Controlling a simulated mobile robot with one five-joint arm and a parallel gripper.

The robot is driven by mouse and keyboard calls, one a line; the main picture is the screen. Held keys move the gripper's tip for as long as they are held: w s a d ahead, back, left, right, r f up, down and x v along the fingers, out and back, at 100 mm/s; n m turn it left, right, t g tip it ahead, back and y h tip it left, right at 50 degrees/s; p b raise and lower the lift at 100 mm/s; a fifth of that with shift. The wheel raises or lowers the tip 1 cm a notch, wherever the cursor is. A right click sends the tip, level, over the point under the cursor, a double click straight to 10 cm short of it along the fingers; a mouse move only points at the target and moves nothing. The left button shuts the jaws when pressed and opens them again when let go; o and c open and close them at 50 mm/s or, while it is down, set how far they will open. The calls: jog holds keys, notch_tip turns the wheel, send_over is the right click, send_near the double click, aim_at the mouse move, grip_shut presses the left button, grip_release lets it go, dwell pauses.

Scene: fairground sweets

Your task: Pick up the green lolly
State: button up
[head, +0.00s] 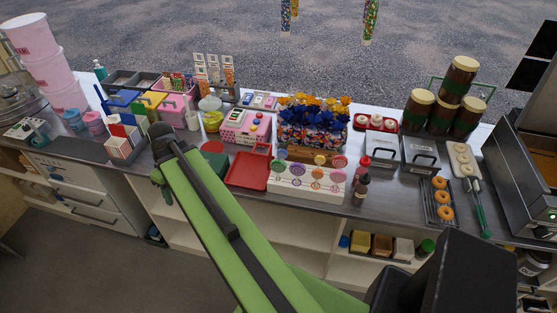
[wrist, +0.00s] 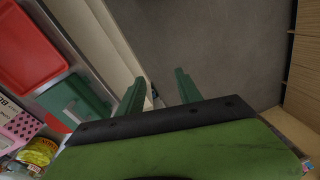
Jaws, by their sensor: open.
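A white lolly stand (head: 292,189) stands near the counter's front edge, right of my arm in the head view. It holds several round lollies in mixed colours. A small greenish lolly head (head: 281,154) seems to show at its back left, but it is too small to be sure. My gripper (head: 158,178) is left of the stand, at the counter's front edge, partly hidden by my arm. In the wrist view, my gripper (wrist: 160,82) has its fingers apart with nothing between them, over the grey floor. No lolly shows in the wrist view.
A red tray (head: 248,172) lies between my arm and the stand; it also shows in the wrist view (wrist: 28,45). A green box (head: 214,158) is beside it. Sauce bottles (head: 361,187) stand close right of the stand. A flower-filled box (head: 311,135) stands behind it.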

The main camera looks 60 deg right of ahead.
jog(key=s+d+r+t+p, duration=0.1)
jog(key=s+d+r+p, duration=0.15)
jog(key=d, duration=0.55)
jog(key=s+d+r+p, duration=0.1)
jog(key=s+d+r, duration=0.25)
jog(key=d, duration=0.35)
jog(key=n+t+p, duration=0.2)
jog(key=t+p, duration=0.1)
jog(key=p, duration=0.1)
send_near(273, 169)
jog(key=f+b, duration=0.1)
jog(key=b, duration=0.2)
jog(key=w+d+f+b, duration=0.1)
jog(key=b, duration=0.3)
jog(key=f+b, duration=0.1)
jog(key=b, duration=0.3)
jog(key=shift+w+d+f, duration=0.2)
jog(key=shift+w, duration=0.15)
jog(key=shift+w+f, duration=0.15)
jog(key=b+x, duration=0.2)
jog(key=a+b+x, duration=0.1)
jog(key=b+x, duration=0.2)
jog(key=shift+f, duration=0.1)
jog(key=shift+r, duration=0.2)
jog(key=shift+c, duration=0.3)
grip_shut()
